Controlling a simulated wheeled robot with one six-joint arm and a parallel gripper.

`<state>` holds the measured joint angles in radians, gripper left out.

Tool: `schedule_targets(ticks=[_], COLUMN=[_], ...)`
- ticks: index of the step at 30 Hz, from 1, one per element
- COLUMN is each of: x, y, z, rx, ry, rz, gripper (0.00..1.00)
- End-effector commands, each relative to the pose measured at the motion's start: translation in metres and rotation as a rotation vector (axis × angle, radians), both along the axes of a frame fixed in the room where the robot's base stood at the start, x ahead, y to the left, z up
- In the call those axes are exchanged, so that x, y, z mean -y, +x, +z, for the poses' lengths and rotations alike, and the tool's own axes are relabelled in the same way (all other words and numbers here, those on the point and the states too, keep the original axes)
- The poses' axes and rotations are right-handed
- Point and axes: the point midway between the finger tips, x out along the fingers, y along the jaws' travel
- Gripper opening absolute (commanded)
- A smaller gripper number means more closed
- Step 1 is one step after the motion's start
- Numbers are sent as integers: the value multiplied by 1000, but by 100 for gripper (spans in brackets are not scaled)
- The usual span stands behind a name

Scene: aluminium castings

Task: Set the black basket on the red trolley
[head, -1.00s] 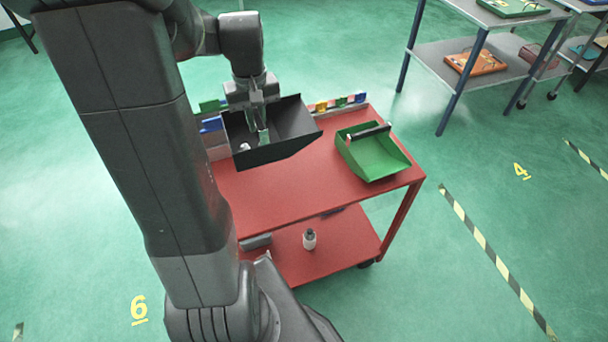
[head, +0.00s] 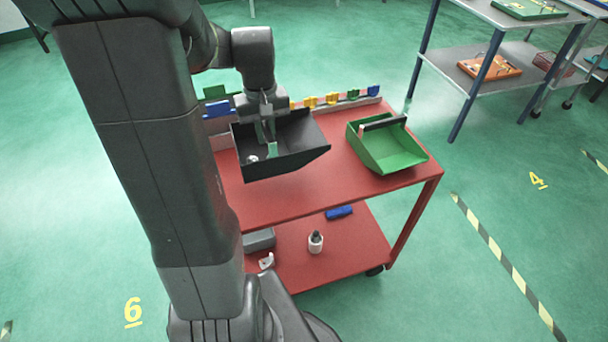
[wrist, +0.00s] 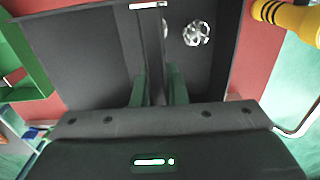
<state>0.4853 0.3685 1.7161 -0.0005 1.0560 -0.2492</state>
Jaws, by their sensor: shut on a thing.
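The black basket (head: 300,150) hangs from my gripper (head: 268,143) over the left part of the red trolley (head: 320,185). My gripper is shut on the basket's bar, which shows between the fingers in the wrist view (wrist: 155,85). A small silvery part (wrist: 196,33) lies inside the basket. The basket looks roughly level and near the trolley's top shelf. I cannot tell for certain whether its underside touches the shelf.
A green basket (head: 388,150) stands on the trolley's right side. Several coloured clips (head: 330,98) line the back edge. The lower shelf holds a bottle (head: 316,242) and a blue block (head: 339,212). A grey shelf rack (head: 480,75) stands at the back right.

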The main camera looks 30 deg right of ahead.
Motion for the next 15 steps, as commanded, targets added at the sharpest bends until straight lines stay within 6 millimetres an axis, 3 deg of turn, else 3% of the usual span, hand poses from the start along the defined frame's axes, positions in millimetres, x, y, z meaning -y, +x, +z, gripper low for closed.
schedule_targets(ticks=[9, 15], x=[0, 0], y=[-1, 0], z=[-52, -70], rx=[-4, -3], ry=[2, 1], rz=[0, 0], gripper=[0, 0])
